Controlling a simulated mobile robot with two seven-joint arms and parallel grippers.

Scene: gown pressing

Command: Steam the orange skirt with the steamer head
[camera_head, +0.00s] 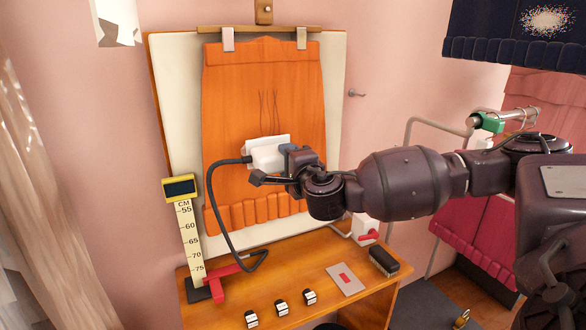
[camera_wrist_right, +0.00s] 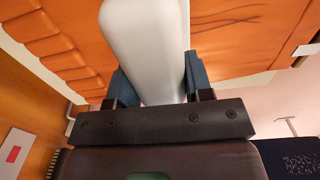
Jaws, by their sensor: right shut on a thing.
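The orange skirt (camera_head: 295,100) hangs flat against a pale board (camera_head: 335,90), held by two clips at its top. Some dark crease lines show near its middle. The white steamer head (camera_head: 266,152) is in front of the skirt's middle, with a dark hose (camera_head: 212,195) running down from it. My right gripper (camera_head: 287,155) is shut on the steamer head. In the right wrist view the steamer head (camera_wrist_right: 146,45) sits between the fingers, with the skirt (camera_wrist_right: 235,25) behind it. I cannot tell whether the head touches the cloth. My left gripper is not in view.
Pink and navy garments hang at the right, near a metal rail (camera_head: 425,120).

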